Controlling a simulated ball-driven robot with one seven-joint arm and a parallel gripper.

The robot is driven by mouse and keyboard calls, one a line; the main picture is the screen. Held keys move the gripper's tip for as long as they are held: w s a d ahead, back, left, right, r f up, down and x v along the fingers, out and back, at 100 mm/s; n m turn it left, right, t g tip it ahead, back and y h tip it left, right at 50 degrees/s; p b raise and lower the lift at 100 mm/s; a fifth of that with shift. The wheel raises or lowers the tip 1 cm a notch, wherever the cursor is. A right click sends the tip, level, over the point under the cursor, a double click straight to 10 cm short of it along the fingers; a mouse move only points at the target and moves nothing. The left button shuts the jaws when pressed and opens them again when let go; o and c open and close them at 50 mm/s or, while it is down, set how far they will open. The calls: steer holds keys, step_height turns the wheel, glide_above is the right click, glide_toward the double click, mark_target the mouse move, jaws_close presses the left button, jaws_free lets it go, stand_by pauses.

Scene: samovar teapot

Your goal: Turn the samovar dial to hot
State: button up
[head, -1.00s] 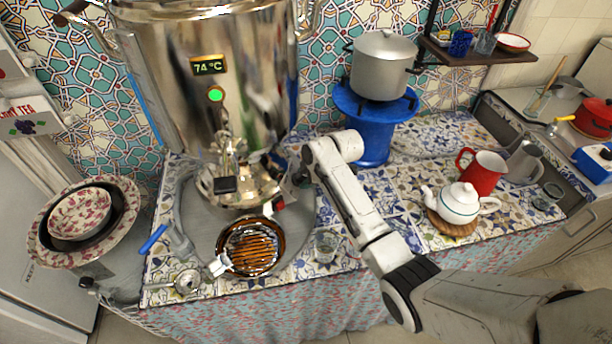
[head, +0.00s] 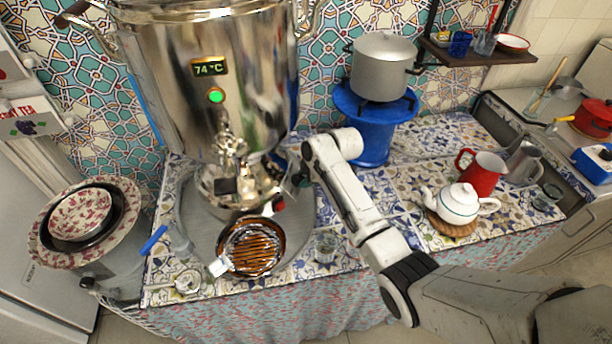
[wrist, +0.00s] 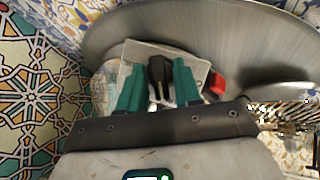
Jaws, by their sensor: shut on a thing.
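The large shiny samovar (head: 265,65) stands at the back left in the head view. Its display (head: 210,68) reads 74 °C above a lit green light (head: 215,96). In the wrist view, the dark dial knob (wrist: 157,70) stands out from a light grey control plate (wrist: 136,58), beside a red switch (wrist: 217,83). My gripper (wrist: 159,86) has its two teal fingers on either side of the knob, shut on it. In the head view, the red switch (head: 278,204) shows low on the samovar; the dial and my fingertips are hard to make out there. No dial markings are readable.
A round metal tray (head: 205,235) lies under the samovar, with a brown ribbed bowl (head: 252,247) on it. A glass (head: 326,246) stands below my arm. A white teapot (head: 459,203) and red jug (head: 484,173) stand right; a pot (head: 381,66) stands behind.

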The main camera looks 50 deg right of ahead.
steer(key=m, duration=0.2)
steer(key=m+g+y, duration=0.1)
steer(key=m, duration=0.1)
steer(key=shift+w+d+y+p, duration=0.1)
steer(key=shift+y+p, duration=0.2)
steer(key=shift+p, duration=0.05)
steer(key=m+g+y+b, duration=0.1)
steer(key=m+y, duration=0.1)
steer(key=m, duration=0.2)
steer(key=shift+d+m, duration=0.1)
steer(key=shift+m, duration=0.2)
steer(key=shift+y, duration=0.3)
steer(key=o, duration=0.7)
steer(key=v, duration=1)
steer(key=shift+d+r+b, duration=0.15)
steer(key=shift+r+b, duration=0.25)
